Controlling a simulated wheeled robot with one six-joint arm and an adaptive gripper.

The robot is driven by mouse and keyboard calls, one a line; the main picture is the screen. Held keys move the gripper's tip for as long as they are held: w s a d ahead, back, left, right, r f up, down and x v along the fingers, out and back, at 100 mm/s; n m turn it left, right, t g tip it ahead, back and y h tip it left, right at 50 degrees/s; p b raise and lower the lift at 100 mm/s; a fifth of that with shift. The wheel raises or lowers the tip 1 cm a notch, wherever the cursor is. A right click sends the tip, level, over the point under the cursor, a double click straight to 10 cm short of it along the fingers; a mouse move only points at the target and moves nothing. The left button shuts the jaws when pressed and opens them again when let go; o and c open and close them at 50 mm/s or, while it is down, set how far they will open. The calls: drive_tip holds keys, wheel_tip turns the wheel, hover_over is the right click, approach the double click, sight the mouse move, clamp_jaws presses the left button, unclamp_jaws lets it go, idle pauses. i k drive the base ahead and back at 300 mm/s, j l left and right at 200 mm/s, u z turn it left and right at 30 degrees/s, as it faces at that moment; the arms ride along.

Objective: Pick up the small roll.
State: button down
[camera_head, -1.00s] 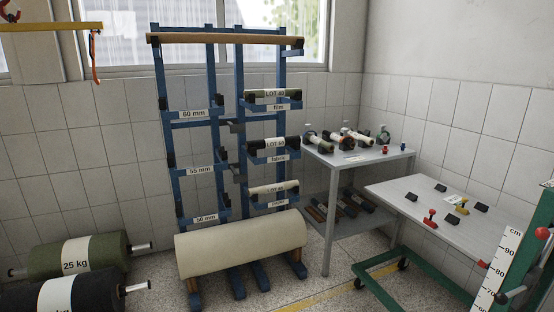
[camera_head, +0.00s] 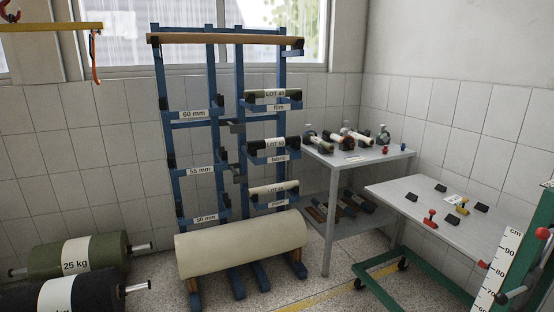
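Several small rolls are in view, and I cannot tell which one the task means. On the right side of the blue rack (camera_head: 222,130) lie a film roll (camera_head: 268,94), a dark fabric roll (camera_head: 266,144) and a pale roll (camera_head: 272,188), one above the other. Several more small rolls (camera_head: 358,137) lie on the top of the grey table (camera_head: 345,160) to the right of the rack. My gripper is not in view.
A large cream roll (camera_head: 240,244) lies low across the rack's front. Two heavy rolls, one green (camera_head: 100,252) and one black (camera_head: 100,292), lie at the lower left. A lower bench (camera_head: 415,208) and a green frame (camera_head: 535,230) with a ruler stand at right.

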sight(275, 92)
drive_tip(key=i+l+z, duration=0.2)
drive_tip(key=i+z, duration=0.3)
drive_tip(key=i+l+z, duration=0.1)
drive_tip(key=i+z, duration=0.65)
drive_tip(key=z, duration=0.2)
drive_tip(key=i+j, duration=0.15)
drive_tip(key=j, duration=0.25)
drive_tip(key=i+j, duration=0.15)
drive_tip(key=j, duration=0.25)
drive_tip(key=i+j+u, duration=0.1)
drive_tip(key=j, duration=0.3)
drive_tip(key=j+u, duration=0.1)
drive_tip(key=j, duration=0.25)
drive_tip(key=u, duration=1.6)
drive_tip(key=i+l, duration=0.05)
